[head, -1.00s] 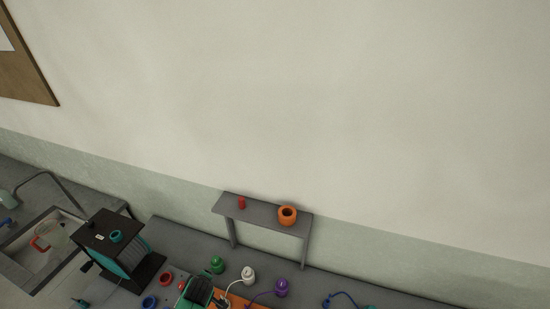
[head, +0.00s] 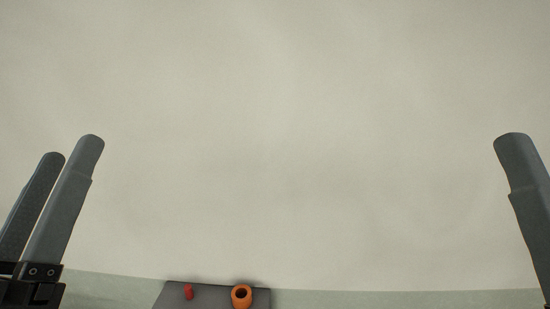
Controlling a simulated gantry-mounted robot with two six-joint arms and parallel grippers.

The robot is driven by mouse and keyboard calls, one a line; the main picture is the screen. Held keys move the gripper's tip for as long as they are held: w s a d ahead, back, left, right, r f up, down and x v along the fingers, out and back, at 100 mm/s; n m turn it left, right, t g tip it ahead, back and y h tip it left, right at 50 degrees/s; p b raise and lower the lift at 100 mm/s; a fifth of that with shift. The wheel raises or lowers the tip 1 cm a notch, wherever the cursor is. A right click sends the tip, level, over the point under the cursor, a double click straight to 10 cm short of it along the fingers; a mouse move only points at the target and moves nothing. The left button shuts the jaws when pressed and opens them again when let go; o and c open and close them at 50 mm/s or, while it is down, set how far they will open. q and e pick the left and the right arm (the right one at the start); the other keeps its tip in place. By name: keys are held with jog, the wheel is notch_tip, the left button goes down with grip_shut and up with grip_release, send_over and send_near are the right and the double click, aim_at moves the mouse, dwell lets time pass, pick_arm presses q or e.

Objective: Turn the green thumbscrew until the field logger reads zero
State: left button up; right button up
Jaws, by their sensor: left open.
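My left gripper (head: 72,150) rises at the lower left of the head view. Its two grey fingers point up with a gap between them, and nothing is held there. One grey finger of my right gripper (head: 515,150) shows at the right edge. The rest of that gripper is cut off, so its opening cannot be judged. Neither the green thumbscrew nor the field logger is in view now.
A grey raised shelf (head: 212,295) shows at the bottom edge, with a small red object (head: 188,292) and an orange ring-shaped object (head: 241,297) on it. The pale wall (head: 300,150) fills most of the view.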

pick_arm(q)
jog(key=s+m, duration=0.1)
jog(key=m, duration=0.1)
jog(key=s+r+m+t+h, duration=0.1)
jog(key=s, duration=0.1)
jog(key=s+r+m+h, duration=0.1)
jog(key=s+m, duration=0.1)
jog(key=shift+d+r+m, duration=0.1)
jog(key=shift+d+m, duration=0.2)
jog(key=shift+d, duration=0.1)
